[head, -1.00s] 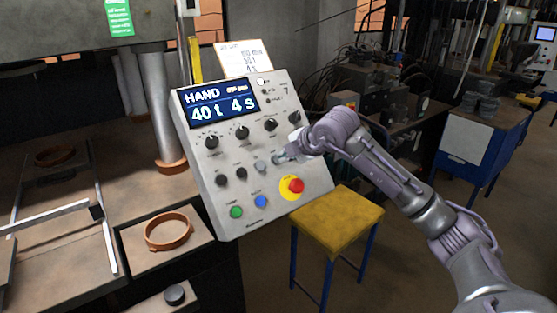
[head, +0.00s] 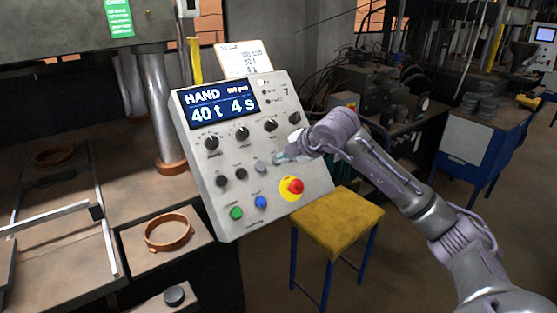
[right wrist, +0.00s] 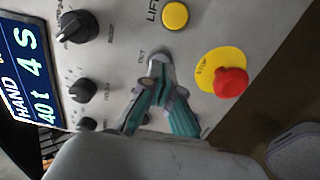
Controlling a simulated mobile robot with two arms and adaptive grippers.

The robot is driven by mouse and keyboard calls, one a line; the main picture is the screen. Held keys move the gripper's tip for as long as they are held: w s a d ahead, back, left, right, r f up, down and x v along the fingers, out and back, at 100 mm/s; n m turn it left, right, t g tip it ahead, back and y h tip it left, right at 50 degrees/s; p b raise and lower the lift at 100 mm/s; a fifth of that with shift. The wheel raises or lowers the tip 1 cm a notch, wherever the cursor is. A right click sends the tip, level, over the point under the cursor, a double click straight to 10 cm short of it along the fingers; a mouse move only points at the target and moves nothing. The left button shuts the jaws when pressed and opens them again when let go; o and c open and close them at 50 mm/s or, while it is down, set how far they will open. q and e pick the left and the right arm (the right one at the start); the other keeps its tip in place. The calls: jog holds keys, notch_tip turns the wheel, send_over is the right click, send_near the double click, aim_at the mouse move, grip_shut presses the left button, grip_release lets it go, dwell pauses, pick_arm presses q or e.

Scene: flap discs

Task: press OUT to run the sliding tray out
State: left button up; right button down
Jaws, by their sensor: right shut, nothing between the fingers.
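The tilted grey control panel (head: 215,152) stands in the middle of the head view, its screen reading HAND, 40 t, 4 s. My right gripper (head: 279,160) is shut and empty, its tips at the panel face. In the right wrist view the tips (right wrist: 160,62) are right beside the printed OUT label (right wrist: 141,56). They cover the spot where the OUT button would be, so I cannot tell whether they touch or press it. A yellow LIFT button (right wrist: 175,15) is close by. The sliding tray cannot be clearly told apart on the press bed at left. My left gripper is not in view.
A red stop button on a yellow disc (right wrist: 230,82) sits beside the gripper; it also shows in the head view (head: 295,187). Green (head: 236,213) and blue (head: 261,202) buttons are lower. A yellow-topped stool (head: 338,218) stands below the panel. A brown ring (head: 168,246) lies at left.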

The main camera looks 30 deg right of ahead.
jog(key=shift+b+x, duration=0.4)
jog(key=shift+x, duration=0.7)
dwell(0.4)
jog(key=shift+f+b, duration=0.1)
jog(key=shift+b, duration=0.2)
dwell(0.6)
jog(key=v, duration=0.7)
jog(key=shift+s+r, duration=0.25)
jog(key=shift+r, duration=0.05)
dwell(0.6)
